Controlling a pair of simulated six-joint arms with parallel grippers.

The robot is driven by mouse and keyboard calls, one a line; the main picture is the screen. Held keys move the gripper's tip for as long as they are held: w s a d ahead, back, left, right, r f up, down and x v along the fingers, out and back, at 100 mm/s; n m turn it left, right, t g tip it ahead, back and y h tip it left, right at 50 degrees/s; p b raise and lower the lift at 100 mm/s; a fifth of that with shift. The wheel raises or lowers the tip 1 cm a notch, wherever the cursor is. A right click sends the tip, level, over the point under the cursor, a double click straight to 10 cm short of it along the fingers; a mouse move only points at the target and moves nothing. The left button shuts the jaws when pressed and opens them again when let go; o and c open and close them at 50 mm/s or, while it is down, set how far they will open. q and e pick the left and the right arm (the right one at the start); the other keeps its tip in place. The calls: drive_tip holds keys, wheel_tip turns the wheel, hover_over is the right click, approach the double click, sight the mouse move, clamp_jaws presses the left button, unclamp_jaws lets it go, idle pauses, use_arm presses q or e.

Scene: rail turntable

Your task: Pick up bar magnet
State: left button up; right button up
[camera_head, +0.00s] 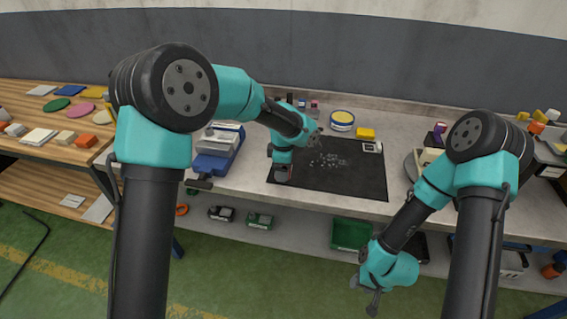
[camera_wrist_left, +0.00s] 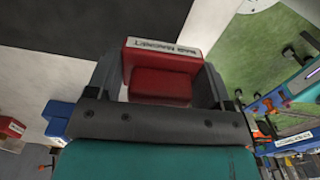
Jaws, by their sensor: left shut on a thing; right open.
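My left gripper (camera_head: 283,174) points down at the left edge of the black mat (camera_head: 358,183) on the bench. In the left wrist view its two fingers (camera_wrist_left: 160,82) are shut on a red block (camera_wrist_left: 160,86) with a white label strip along its top. In the head view the gripper mostly hides the block. My right gripper (camera_head: 365,295) is open and empty, low in front of the bench. Small silvery bits (camera_head: 328,160) lie on the mat.
A blue and white device (camera_head: 217,150) stands left of the mat. A green bin (camera_head: 350,233) is on the shelf below. The mat's right part is clear.

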use_arm(q)
drive_tip(key=s+r, duration=0.1)
drive_tip(key=s, duration=1.1)
drive_tip(key=shift+s+d, duration=0.3)
drive_tip(key=shift+d, duration=0.15)
drive_tip(key=shift+r, duration=0.1)
